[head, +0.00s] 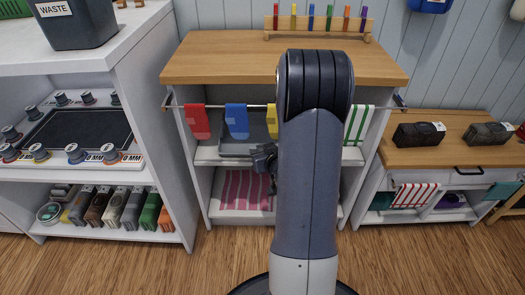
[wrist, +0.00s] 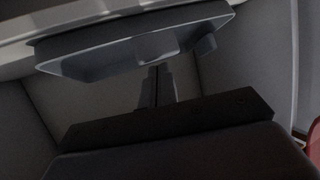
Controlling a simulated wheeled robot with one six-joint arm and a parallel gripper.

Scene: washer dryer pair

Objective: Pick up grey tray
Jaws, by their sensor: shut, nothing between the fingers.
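The grey tray (head: 258,126) lies on the middle shelf of the wooden-topped unit, partly hidden behind hanging cloths and my arm. In the wrist view the tray (wrist: 95,58) spans the upper part of the picture, its long side tilted slightly. My gripper (head: 264,158) is in front of the shelf's front edge, close to the tray. In the wrist view my gripper (wrist: 155,84) shows as narrow dark fingers held together, pointing toward the tray. It is shut with nothing in it, and I cannot tell whether it touches the tray.
A rail (head: 215,106) with red (head: 196,122), blue (head: 236,121), yellow and green-striped cloths crosses the unit's front above the tray. A pink-striped cloth (head: 243,190) lies on the lower shelf. White shelving (head: 110,176) stands left, a low cabinet (head: 450,152) right. The front floor is clear.

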